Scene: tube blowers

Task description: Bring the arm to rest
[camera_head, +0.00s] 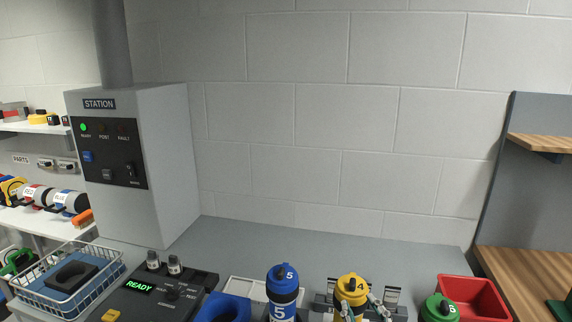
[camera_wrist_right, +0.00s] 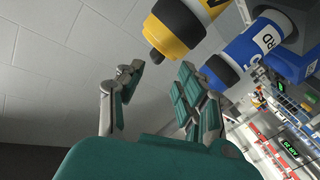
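My right gripper (camera_head: 363,303) shows at the bottom of the head view, next to the yellow-capped tube marked 4 (camera_head: 352,287). In the right wrist view its two teal-padded fingers (camera_wrist_right: 160,80) stand apart with nothing between them. A yellow-tipped tube (camera_wrist_right: 172,35) is just beyond the fingertips there, and a blue tube (camera_wrist_right: 245,48) stands to its right. I cannot tell whether a finger touches the yellow tube. My left gripper is in neither view.
A blue tube marked 5 (camera_head: 283,285), a green-capped tube marked 6 (camera_head: 439,309) and a red bin (camera_head: 474,293) stand along the bench (camera_head: 330,252). A control panel reading READY (camera_head: 150,297), a wire basket (camera_head: 85,296) and the grey station cabinet (camera_head: 170,170) are left. Wooden shelves (camera_head: 535,268) are right.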

